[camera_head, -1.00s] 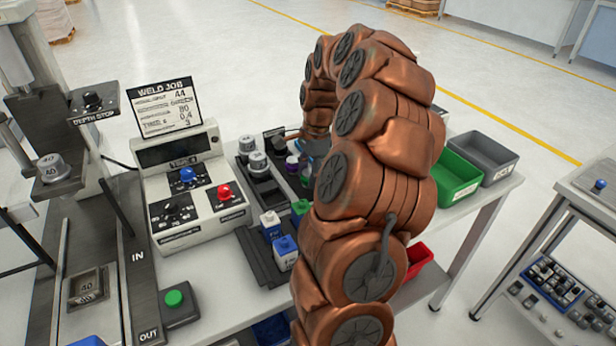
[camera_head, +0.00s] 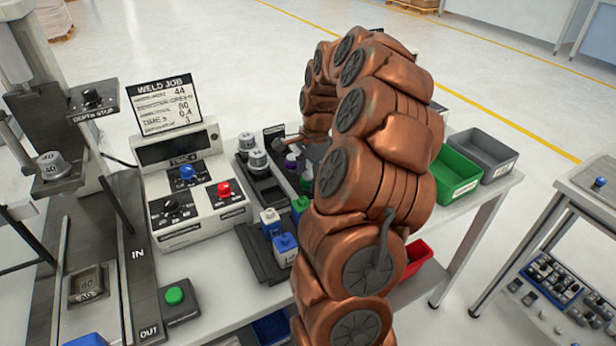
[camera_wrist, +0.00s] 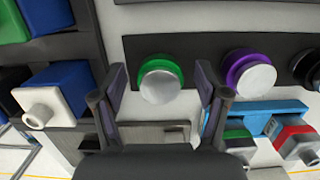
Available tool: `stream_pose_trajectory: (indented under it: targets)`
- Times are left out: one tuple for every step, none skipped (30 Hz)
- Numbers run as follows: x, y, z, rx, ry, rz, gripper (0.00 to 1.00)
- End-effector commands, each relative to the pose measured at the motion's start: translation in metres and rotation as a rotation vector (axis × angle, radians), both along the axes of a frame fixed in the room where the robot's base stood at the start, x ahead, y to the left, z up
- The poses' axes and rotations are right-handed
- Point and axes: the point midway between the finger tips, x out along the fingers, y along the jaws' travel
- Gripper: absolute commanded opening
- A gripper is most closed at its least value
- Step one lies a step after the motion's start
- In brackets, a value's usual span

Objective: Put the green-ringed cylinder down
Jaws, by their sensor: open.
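The green-ringed cylinder (camera_wrist: 160,80) has a pale silver end and a green band. In the wrist view it sits at a dark rack strip (camera_wrist: 205,48), between the two fingers of my gripper (camera_wrist: 164,92). The fingers are open, with a visible gap on each side of the cylinder. In the head view the green-ringed cylinder (camera_head: 306,181) shows small beside my copper arm, which hides much of the rack and most of my gripper.
A purple-ringed cylinder (camera_wrist: 250,74) is close to the right finger. Blue-and-white blocks (camera_wrist: 58,92) lie to the left, and a red-and-grey block (camera_wrist: 298,142) to the right. A green bin (camera_head: 455,178) and a grey bin (camera_head: 487,155) stand at the table's right.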

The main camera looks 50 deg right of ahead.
Motion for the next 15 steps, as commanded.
stream_pose_trajectory:
  targets:
    - [0.000, 0.000, 0.000, 0.000, 0.000, 0.000, 0.74]
    - [0.000, 0.000, 0.000, 0.000, 0.000, 0.000, 0.74]
    - [0.000, 0.000, 0.001, 0.000, 0.000, 0.000, 0.74]
    - [0.000, 0.000, 0.003, 0.000, 0.000, 0.000, 0.74]
    - [0.000, 0.000, 0.004, 0.000, 0.000, 0.000, 0.74]
    - [0.000, 0.000, 0.006, 0.000, -0.001, 0.000, 0.74]
    - [0.000, -0.001, 0.008, -0.002, -0.002, -0.001, 0.74]
    - [0.001, -0.002, 0.011, -0.003, -0.003, -0.002, 0.74]
    - [0.000, -0.004, 0.016, -0.004, -0.003, -0.002, 0.74]
    - [0.000, -0.004, 0.020, -0.005, -0.002, -0.002, 0.74]
    - [0.000, -0.005, 0.025, -0.005, -0.002, -0.002, 0.74]
    - [-0.001, -0.006, 0.032, -0.006, -0.004, -0.002, 0.74]
    - [-0.001, -0.007, 0.037, -0.005, -0.004, -0.002, 0.74]
    - [-0.001, -0.007, 0.041, -0.003, -0.003, -0.003, 0.74]
    - [-0.002, -0.008, 0.047, -0.002, -0.001, -0.002, 0.74]
